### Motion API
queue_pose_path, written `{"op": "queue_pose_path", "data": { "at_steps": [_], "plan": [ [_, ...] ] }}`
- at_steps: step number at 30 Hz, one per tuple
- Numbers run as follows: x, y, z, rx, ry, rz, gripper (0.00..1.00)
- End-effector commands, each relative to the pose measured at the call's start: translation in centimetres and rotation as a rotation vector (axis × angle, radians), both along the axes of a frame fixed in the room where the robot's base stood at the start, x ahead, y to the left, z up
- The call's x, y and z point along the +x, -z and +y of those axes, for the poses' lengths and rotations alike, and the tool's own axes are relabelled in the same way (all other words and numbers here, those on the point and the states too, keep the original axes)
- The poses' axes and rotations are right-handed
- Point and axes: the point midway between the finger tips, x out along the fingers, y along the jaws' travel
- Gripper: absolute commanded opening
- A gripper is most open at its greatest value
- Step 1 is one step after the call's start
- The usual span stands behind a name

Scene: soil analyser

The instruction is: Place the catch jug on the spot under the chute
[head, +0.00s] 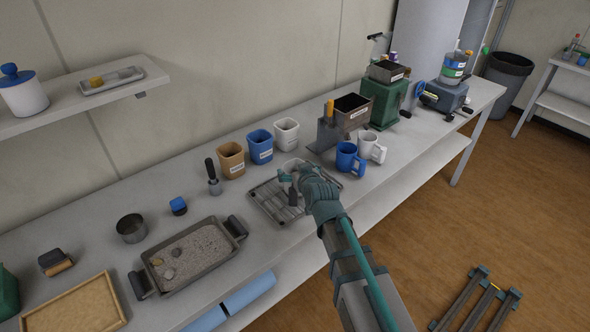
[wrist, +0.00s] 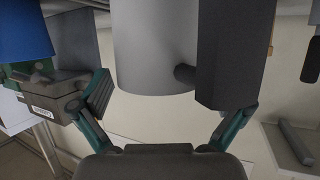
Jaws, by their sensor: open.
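A light grey cylindrical jug (head: 291,167) with a dark handle stands on the wire rack (head: 265,204), partly hidden by my gripper (head: 309,181); I take it to be the catch jug. In the wrist view the jug (wrist: 153,50) fills the upper middle, with its dark upright handle (wrist: 235,50) to the right. My gripper (wrist: 165,110) is open, fingers spread either side of the jug and handle. The handle hides the right fingertip; I cannot tell contact. A green machine (head: 383,104) with a hopper stands farther right; its chute and the spot are not clearly visible.
A blue mug (head: 347,158) and a white mug (head: 371,148) stand close right of the rack. Tan (head: 231,160), blue (head: 260,147) and white (head: 286,134) containers stand behind. A labelled grey pan (head: 351,112) stands before the green machine. A soil tray (head: 193,256) lies left.

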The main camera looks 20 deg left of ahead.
Motion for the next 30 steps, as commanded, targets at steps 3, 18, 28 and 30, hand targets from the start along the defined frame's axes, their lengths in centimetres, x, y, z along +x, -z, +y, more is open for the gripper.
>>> {"op": "queue_pose_path", "data": {
  "at_steps": [3,18,28,30],
  "plan": [
    [-2.2,-0.7,-1.6,0.000,0.001,-0.001,1.00],
    [-7.3,-3.5,-5.4,0.001,0.000,0.001,1.00],
    [-7.4,-3.7,-5.5,0.000,0.000,0.001,1.00],
    [-7.4,-3.7,-5.5,0.000,0.000,0.001,1.00]
  ]
}}
